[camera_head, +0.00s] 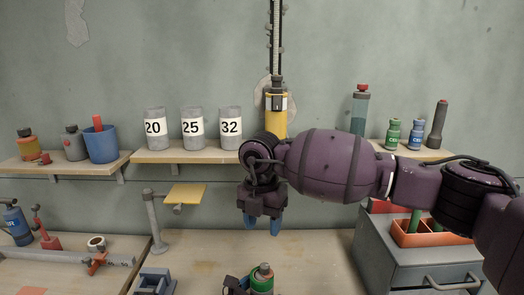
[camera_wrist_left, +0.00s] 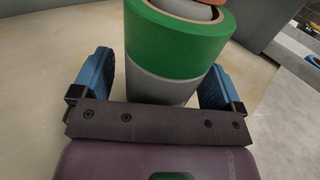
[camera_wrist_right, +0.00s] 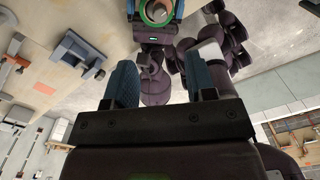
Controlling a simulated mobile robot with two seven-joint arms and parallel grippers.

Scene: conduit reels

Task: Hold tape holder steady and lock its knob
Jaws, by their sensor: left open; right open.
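The tape holder (camera_head: 262,284) stands on the bench at the bottom of the head view, with a green tape band and a knob on top. In the left wrist view, the green band (camera_wrist_left: 178,45) sits over a grey cylinder (camera_wrist_left: 160,89); the knob (camera_wrist_left: 196,10) is cut off by the top edge. My left gripper (camera_wrist_left: 156,68) is open with one finger on each side of the holder; contact is unclear. My right gripper (camera_head: 262,222) is open and empty, pointing down above and behind the holder. In the right wrist view, the holder (camera_wrist_right: 157,10) shows beyond my open right fingers (camera_wrist_right: 163,72).
A grey drawer cabinet (camera_head: 395,255) with an orange tray (camera_head: 405,239) stands to the right. A blue-grey bracket (camera_head: 155,281) and a post with a yellow plate (camera_head: 185,193) are to the left. Shelves behind carry grey cups (camera_head: 193,113) and bottles. Bench between holder and cabinet is clear.

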